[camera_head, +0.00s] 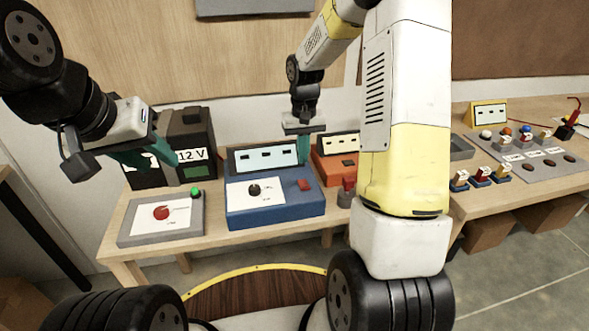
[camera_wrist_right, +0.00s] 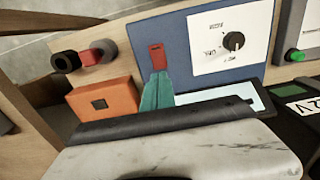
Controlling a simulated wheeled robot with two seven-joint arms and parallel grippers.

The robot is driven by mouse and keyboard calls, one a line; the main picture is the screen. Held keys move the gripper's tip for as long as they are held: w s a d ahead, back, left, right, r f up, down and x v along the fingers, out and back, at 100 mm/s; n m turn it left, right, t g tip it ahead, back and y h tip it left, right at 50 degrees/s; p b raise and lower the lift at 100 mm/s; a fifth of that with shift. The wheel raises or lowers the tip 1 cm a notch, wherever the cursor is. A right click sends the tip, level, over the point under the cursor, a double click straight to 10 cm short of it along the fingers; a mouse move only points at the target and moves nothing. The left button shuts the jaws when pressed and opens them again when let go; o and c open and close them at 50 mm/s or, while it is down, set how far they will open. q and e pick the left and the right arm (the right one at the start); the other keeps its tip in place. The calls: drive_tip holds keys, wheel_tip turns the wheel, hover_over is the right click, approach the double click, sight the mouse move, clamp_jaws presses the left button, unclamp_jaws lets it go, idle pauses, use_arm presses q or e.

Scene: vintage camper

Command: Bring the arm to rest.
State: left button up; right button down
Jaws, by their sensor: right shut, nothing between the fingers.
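My right gripper (camera_head: 304,160) points down with its teal fingers together, above the back part of the blue box (camera_head: 275,212), in front of its display. Nothing is between the fingers. In the right wrist view the closed fingers (camera_wrist_right: 157,92) reach toward the red switch (camera_wrist_right: 157,57) on the blue box; whether they touch it cannot be told there. In the head view the red switch (camera_head: 304,185) stands below the fingertips. My left gripper (camera_head: 148,158) is at the left, its two teal fingers apart and empty, in front of the black 12 V battery (camera_head: 191,138).
A grey panel with a red dial (camera_head: 161,213) and green button lies at the table's left. An orange box (camera_head: 330,172) stands right of the blue one. A second table (camera_head: 520,192) at the right holds coloured plugs and connectors. My right arm covers the middle.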

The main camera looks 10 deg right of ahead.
drive_tip(key=shift+r, duration=0.1)
drive_tip(key=s+r+t, duration=0.3)
drive_tip(key=s+r, duration=0.8)
drive_tip(key=r, duration=0.3)
drive_tip(key=s+a+r+t+y, duration=0.1)
drive_tip(key=s+r, duration=0.1)
drive_tip(key=s, duration=0.4)
drive_tip(key=s+a+r+t+y, duration=0.1)
drive_tip(key=s+r+t, duration=0.1)
drive_tip(key=s, duration=0.5)
drive_tip(key=shift+s+r, duration=0.15)
drive_tip(key=shift+r, duration=0.45)
drive_tip(key=c, duration=2.2)
unclamp_jaws()
drive_tip(key=shift+a, duration=0.1)
